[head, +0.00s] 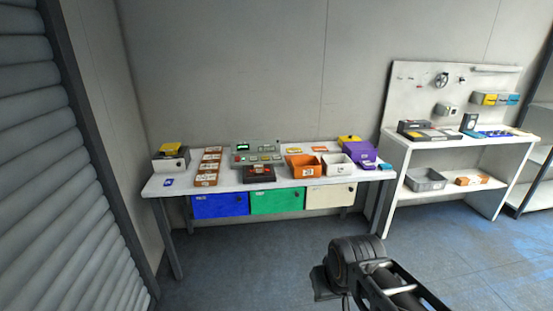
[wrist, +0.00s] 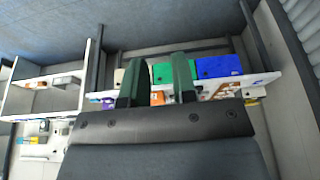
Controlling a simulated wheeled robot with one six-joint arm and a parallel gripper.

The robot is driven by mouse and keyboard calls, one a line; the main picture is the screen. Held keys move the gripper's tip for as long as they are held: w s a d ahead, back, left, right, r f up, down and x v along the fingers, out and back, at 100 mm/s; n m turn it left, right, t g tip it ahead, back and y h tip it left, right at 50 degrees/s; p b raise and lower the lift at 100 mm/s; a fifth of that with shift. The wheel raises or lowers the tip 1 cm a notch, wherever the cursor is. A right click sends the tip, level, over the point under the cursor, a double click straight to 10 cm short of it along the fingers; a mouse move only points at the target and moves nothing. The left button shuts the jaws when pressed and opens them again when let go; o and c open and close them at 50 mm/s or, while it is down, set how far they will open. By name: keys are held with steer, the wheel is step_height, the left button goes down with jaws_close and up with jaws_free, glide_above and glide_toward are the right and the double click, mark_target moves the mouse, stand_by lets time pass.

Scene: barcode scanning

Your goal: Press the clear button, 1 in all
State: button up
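A grey-green control panel (head: 257,153) stands at the back of the white table, with a small display (head: 242,147) and several small coloured buttons. The labels are too small to read, so I cannot tell which one is the clear button. A dark scanner-like unit (head: 259,173) sits in front of it. In the upside-down wrist view, my gripper (wrist: 161,68) has its two fingers apart with nothing between them, well away from the table. My arm shows at the bottom right of the head view, in front of the table; the fingers cannot be made out there.
Several brown boxes (head: 207,171) line the table left of the panel. An orange bin (head: 304,166), a white bin (head: 338,165) and a purple bin (head: 358,156) stand to its right. Blue, green and cream drawers hang below. A shelf bench (head: 446,155) stands at the right. The floor in front is clear.

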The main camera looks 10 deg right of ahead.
jaws_close()
stand_by(1.4)
